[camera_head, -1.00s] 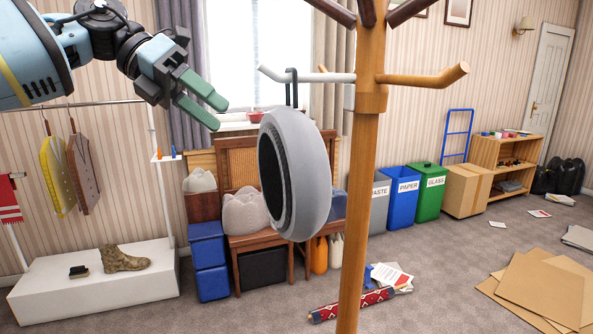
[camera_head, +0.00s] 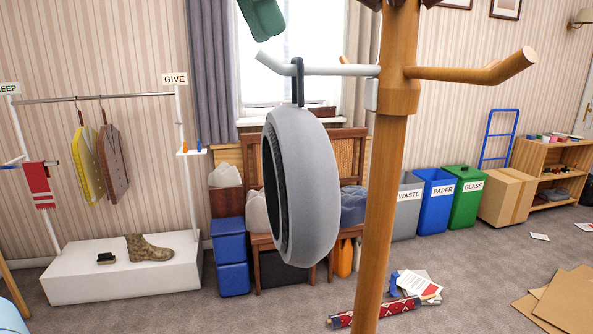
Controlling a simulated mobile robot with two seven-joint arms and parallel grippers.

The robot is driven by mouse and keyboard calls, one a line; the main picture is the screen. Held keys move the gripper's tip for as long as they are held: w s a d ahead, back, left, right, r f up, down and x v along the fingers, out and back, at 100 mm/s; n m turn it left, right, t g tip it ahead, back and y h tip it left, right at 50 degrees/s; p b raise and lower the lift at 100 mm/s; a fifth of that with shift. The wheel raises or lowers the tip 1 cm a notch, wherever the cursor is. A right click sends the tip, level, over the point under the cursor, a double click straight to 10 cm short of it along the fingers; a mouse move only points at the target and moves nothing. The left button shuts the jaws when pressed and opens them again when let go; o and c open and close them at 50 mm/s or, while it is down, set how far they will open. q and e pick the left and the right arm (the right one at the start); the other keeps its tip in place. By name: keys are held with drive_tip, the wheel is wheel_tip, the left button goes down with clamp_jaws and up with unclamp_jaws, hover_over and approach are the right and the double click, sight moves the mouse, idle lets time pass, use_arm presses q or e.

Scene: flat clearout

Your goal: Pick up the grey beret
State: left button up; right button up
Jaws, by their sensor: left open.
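The grey beret (camera_head: 308,190) hangs on edge by a dark loop (camera_head: 298,80) from the white peg (camera_head: 325,70) of a wooden coat stand (camera_head: 385,200). Its dark inner opening faces left. My left gripper (camera_head: 262,18) shows only as green fingertips at the top edge, above the peg's tip and a little left of the loop. It is open and apart from the beret; the rest of it is out of the picture. My right gripper is not in view.
More wooden pegs, one at the right (camera_head: 480,70), stick out of the stand. Behind are chairs, blue boxes (camera_head: 231,262), a clothes rail with a white plinth (camera_head: 120,280), and waste, paper and glass bins (camera_head: 435,200). Flat cardboard (camera_head: 565,300) lies on the floor at right.

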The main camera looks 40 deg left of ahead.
sight(294, 63)
use_arm(q)
drive_tip(key=shift+w+d+f, duration=0.1)
drive_tip(key=shift+w+f, duration=0.35)
drive_tip(key=shift+f, duration=0.15)
drive_tip(key=shift+w+f, duration=0.15)
drive_tip(key=shift+w, duration=0.1)
drive_tip(key=shift+d+f, duration=0.25)
drive_tip(key=x, duration=0.3)
drive_tip(key=shift+w+d, duration=0.1)
drive_tip(key=shift+d, duration=0.3)
drive_tip(key=shift+w+d+f, duration=0.1)
drive_tip(key=shift+w+f, duration=0.15)
drive_tip(key=shift+f, duration=0.25)
drive_tip(key=shift+s, duration=0.1)
drive_tip(key=shift+c, duration=0.8)
clamp_jaws()
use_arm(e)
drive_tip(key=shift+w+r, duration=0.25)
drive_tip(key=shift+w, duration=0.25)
